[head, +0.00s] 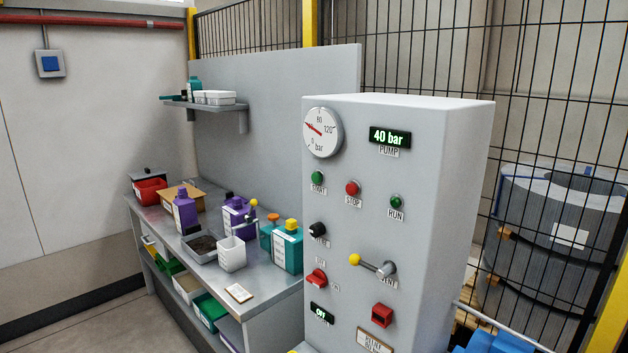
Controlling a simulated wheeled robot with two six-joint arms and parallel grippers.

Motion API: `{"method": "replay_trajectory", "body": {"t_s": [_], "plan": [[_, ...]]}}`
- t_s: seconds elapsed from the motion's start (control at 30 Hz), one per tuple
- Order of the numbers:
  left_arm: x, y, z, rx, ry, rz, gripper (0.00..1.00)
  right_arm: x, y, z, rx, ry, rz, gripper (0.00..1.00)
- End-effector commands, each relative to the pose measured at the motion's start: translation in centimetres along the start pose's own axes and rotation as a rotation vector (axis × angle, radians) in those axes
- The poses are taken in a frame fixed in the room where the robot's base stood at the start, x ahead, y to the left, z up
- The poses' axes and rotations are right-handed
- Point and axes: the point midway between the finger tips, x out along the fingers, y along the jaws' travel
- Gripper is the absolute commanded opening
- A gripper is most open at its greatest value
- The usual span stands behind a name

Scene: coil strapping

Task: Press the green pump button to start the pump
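The grey pump cabinet (400,130) stands in the middle of the head view. The green button (317,177) labelled START sits at the upper left of its front panel. A red STOP button (352,188) is to its right, then a green RUN lamp (396,202). The display marked PUMP (390,137) reads 40 bar. The round gauge (322,131) has a red needle. A small lower display (321,313) reads Off. Neither of my grippers is in view.
A yellow-knobbed lever (373,265), a black knob (318,229) and a red switch (317,278) stick out lower on the panel. A workbench (265,290) with bottles and boxes stands to the left. A wire fence (545,60) is behind, with a large coil (560,225) beyond it.

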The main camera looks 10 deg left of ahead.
Motion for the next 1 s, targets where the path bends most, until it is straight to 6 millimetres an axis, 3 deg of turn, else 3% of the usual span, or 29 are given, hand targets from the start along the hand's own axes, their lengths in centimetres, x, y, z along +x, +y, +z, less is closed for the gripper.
{"method": "replay_trajectory", "body": {"t_s": [0.07,0.47,1.0], "plan": [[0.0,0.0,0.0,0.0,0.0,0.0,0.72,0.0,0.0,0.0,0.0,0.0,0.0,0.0],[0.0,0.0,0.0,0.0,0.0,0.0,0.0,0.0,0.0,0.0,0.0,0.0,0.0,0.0],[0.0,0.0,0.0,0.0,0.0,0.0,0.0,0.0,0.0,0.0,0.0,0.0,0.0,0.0]]}}
